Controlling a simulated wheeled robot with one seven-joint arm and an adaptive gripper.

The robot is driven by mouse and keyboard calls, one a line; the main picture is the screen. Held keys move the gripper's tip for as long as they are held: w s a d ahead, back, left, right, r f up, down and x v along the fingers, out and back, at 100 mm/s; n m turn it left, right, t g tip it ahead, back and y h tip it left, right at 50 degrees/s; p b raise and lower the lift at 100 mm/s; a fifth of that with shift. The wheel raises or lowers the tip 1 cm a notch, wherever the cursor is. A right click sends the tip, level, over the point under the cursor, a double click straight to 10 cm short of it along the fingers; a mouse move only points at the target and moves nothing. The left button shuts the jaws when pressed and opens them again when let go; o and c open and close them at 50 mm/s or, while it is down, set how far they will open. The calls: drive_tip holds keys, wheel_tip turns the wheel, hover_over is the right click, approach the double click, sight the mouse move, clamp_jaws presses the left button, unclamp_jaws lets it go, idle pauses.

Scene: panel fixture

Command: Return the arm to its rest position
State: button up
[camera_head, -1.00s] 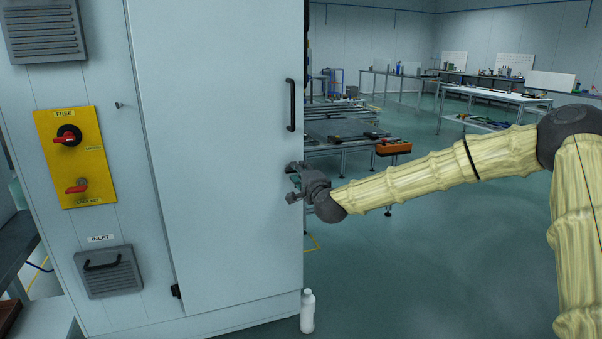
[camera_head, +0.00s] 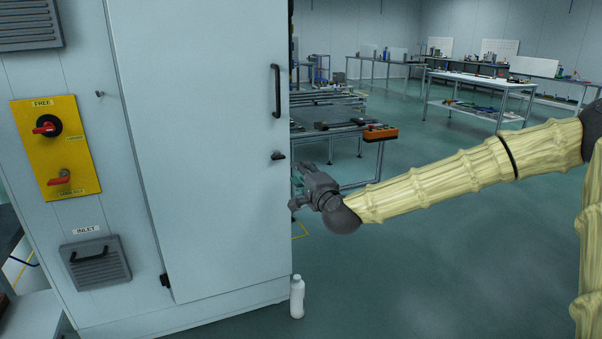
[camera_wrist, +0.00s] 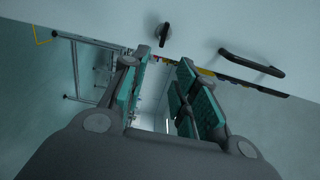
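My gripper (camera_head: 303,187) is just right of the grey cabinet's door (camera_head: 205,150) edge, low beside a small dark knob (camera_head: 278,155), and does not hold anything that I can see. In the wrist view, my gripper (camera_wrist: 163,88) has its teal-padded fingers apart with an empty gap between them. The knob (camera_wrist: 164,33) shows beyond the fingertips, apart from them. My arm stretches across from the right, bent at the elbow. The door looks closed.
A black bar handle (camera_head: 276,91) is on the door. A yellow panel (camera_head: 56,148) with two red-handled switches is on the left. A white bottle (camera_head: 297,297) stands on the floor by the cabinet. A workbench (camera_head: 345,140) with an orange box (camera_head: 380,134) stands behind my arm. Floor at right is open.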

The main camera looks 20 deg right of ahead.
drive_tip(key=shift+f, duration=0.1)
drive_tip(key=s+a+f+n+g+y, duration=0.1)
drive_tip(key=s+a+f+n+g, duration=0.3)
drive_tip(key=f, duration=0.7)
drive_tip(key=s+a+f+n+g+y, duration=0.1)
drive_tip(key=s+a+f, duration=0.3)
drive_tip(key=f, duration=0.6)
drive_tip(key=s+a+f+n+g, duration=0.3)
drive_tip(key=s+f, duration=0.3)
drive_tip(key=f, duration=0.5)
drive_tip(key=s+a+f+n+g, duration=0.1)
drive_tip(key=s+f+n+g, duration=0.2)
drive_tip(key=s+f, duration=0.7)
drive_tip(key=s+d+f+n+g+h, duration=0.15)
drive_tip(key=s+f, duration=0.25)
drive_tip(key=s, duration=0.5)
drive_tip(key=s+d+f+n+g, duration=0.2)
drive_tip(key=s+f+n+g, duration=0.15)
drive_tip(key=s, duration=0.55)
drive_tip(key=s+d+f+n+g+h, duration=0.1)
drive_tip(key=s+f+g, duration=0.1)
drive_tip(key=s+f, duration=0.5)
wheel_tip(320, 180, up, 20)
drive_tip(key=s+p, duration=0.2)
drive_tip(key=p, duration=1.6)
drive_tip(key=shift+s+d+r, duration=0.2)
drive_tip(key=shift+s+d, duration=0.1)
drive_tip(key=shift+s, duration=0.05)
